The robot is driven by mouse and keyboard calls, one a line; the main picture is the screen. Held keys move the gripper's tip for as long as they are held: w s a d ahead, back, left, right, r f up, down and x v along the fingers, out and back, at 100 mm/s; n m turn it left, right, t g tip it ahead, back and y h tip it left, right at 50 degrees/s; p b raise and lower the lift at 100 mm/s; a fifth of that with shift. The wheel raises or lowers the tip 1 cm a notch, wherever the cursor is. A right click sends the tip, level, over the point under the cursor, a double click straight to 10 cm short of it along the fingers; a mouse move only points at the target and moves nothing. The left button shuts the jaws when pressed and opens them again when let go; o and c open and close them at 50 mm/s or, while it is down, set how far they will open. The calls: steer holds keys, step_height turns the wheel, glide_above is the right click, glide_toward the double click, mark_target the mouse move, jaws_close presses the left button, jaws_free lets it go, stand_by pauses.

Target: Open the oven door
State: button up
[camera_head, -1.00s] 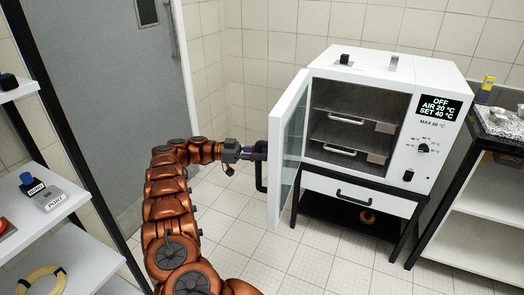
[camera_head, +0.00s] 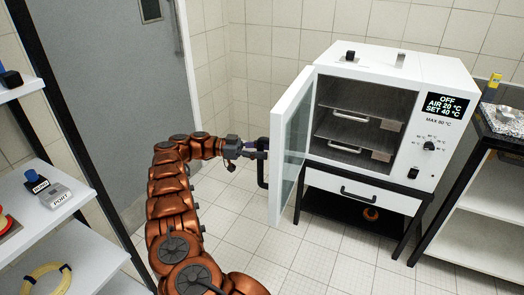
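The white oven (camera_head: 385,72) stands on a dark frame at the right of the middle. Its glass-paned door (camera_head: 292,150) is hinged on the oven's left side and stands wide open, swung out toward me. The chamber shows two wire shelves with pale handles. A black door handle (camera_head: 262,172) is on the outer left face of the door. My gripper (camera_head: 262,150) is at the handle's upper part. Its fingers are small and partly hidden by the handle and door, so I cannot tell whether they are closed on it.
A white drawer (camera_head: 362,193) with a black handle sits under the oven. A dark-topped bench (camera_head: 492,135) stands at the right. White shelves (camera_head: 75,250) with a yellow coil (camera_head: 42,282) are at the left. A grey door (camera_head: 115,85) is behind my arm. The tiled floor before the oven is clear.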

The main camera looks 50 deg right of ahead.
steer(key=shift+o, duration=0.2)
step_height(320, 180, up, 10)
stand_by(0.7)
